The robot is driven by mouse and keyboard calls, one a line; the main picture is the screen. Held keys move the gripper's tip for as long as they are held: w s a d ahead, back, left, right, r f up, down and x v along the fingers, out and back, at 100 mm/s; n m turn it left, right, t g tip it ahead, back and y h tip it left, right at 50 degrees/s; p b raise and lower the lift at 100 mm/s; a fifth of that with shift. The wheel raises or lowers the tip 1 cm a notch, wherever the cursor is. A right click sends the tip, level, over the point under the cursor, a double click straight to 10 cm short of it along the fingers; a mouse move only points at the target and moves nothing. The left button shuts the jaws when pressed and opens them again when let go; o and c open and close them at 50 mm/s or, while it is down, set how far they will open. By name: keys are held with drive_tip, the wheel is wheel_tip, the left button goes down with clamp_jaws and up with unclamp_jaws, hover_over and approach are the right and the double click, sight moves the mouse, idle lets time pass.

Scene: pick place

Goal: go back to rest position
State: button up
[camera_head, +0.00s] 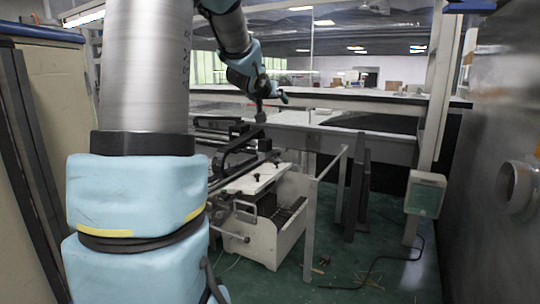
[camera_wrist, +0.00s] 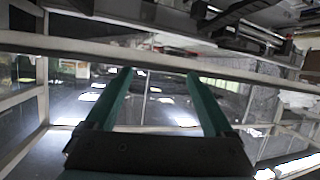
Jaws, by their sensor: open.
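My gripper (camera_wrist: 159,75) shows in the wrist view as two long green fingers rising from a dark palm. The fingers stand well apart and nothing is between them. In the head view my gripper (camera_head: 261,114) is small and dark at the end of my blue and grey arm. It hangs in front of the long bench and above the white machine (camera_head: 272,222); whether it touches anything there I cannot tell. My near arm links hide much of the left of the head view.
A long bench (camera_head: 390,103) runs across the back. A pale post (camera_head: 432,120) with a grey-green box (camera_head: 425,193) stands at right, beside a large metal cabinet (camera_head: 497,110). A dark cable (camera_head: 375,262) lies on the green floor (camera_head: 345,285). A tan cabinet (camera_head: 62,110) is at left.

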drive_tip(key=s+a+f+n+g+y, duration=0.1)
drive_tip(key=s+a+f+g+y, duration=0.3)
drive_tip(key=s+f, duration=0.95)
drive_tip(key=s+a+f+g, duration=0.1)
drive_tip(key=s+f+g, duration=0.3)
drive_tip(key=s, duration=0.5)
drive_tip(key=s+a+f+g+b, duration=0.1)
drive_tip(key=s+a+f+g, duration=0.1)
drive_tip(key=s+f, duration=0.6)
drive_tip(key=shift+s+f+g+h, duration=0.35)
drive_tip(key=shift+s+g, duration=0.15)
drive_tip(key=shift+g, duration=0.4)
drive_tip(key=shift+a, duration=0.1)
